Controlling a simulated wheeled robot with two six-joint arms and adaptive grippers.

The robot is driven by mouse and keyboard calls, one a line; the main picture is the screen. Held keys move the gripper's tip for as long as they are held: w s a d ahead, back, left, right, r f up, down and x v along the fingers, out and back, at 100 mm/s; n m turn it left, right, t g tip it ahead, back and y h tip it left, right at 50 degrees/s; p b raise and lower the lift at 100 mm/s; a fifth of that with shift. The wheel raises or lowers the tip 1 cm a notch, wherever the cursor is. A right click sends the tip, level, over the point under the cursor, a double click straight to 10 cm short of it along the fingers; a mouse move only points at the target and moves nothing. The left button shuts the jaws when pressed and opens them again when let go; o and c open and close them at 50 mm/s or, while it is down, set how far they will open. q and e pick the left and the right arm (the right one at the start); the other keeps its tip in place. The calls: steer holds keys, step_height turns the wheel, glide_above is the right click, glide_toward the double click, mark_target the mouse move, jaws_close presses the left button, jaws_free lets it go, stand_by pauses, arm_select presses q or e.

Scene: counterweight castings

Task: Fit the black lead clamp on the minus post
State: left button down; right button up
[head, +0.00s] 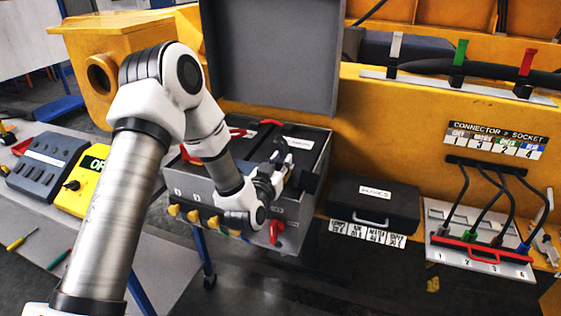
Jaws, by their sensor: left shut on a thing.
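My left gripper (279,172) reaches over the right part of an open grey battery box (287,212). Its fingers are shut on a small dark thing, which looks like the black lead clamp; the fingers hide much of it. A black piece (308,181) shows just right of the fingertips, at the box's right edge. Black battery tops with pale labels (299,143) lie inside the box. I cannot make out the minus post; the gripper and arm cover part of the box. My right gripper is not in view.
The box's grey lid (272,50) stands open behind. A red rotary handle (276,232) is on the box front. A black case (373,204) sits to the right, with a socket board (478,232) beyond. A yellow control box (82,183) stands on the left bench.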

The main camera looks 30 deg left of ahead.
arm_select(q)
steer(key=shift+f, duration=0.2)
steer(key=c, duration=0.9)
jaws_free()
steer(key=v, duration=1.2)
